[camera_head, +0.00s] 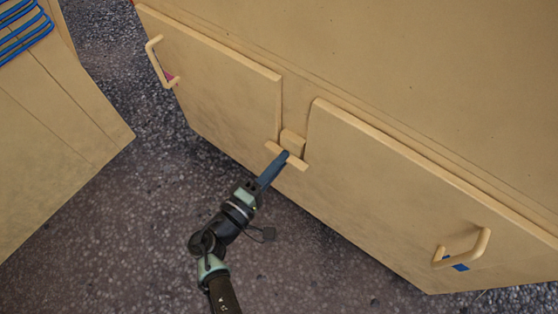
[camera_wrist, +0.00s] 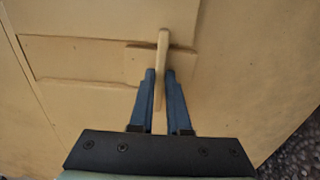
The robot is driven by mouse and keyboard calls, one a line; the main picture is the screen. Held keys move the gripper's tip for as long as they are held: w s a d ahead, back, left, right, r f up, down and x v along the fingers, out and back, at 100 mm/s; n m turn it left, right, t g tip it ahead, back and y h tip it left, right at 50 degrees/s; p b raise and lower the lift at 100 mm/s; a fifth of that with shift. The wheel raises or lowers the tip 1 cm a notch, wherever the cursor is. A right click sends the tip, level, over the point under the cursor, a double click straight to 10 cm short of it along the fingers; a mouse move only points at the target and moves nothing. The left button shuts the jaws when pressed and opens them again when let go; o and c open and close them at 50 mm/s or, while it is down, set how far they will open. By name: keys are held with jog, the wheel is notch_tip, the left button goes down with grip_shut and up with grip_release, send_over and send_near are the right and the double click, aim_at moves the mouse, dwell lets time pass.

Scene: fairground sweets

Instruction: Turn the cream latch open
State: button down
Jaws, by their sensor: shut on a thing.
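The cream latch (camera_head: 299,164) is a short bar on a small block (camera_head: 293,141) between two cabinet doors. In the head view the bar lies across the gap, its ends in front of both door edges. My gripper (camera_head: 284,156) reaches it from the lower left, with blue fingers around the middle of the bar. In the wrist view the latch (camera_wrist: 163,48) stands upright between the two fingertips (camera_wrist: 160,75). The gripper is shut on it. The fingers hide part of the bar in the head view.
The left door (camera_head: 215,80) and right door (camera_head: 390,200) appear closed. Each has a cream handle, at the left (camera_head: 154,62) and right (camera_head: 463,259). Another cream cabinet (camera_head: 60,130) with blue bars (camera_head: 25,30) stands at left. The dark speckled floor (camera_head: 130,230) is clear.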

jog(key=shift+n+p, duration=4.1)
jog(key=shift+n, duration=4.9)
jog(key=c, duration=0.9)
grip_release()
jog(key=p+v, duration=0.2)
jog(key=v, duration=1.1)
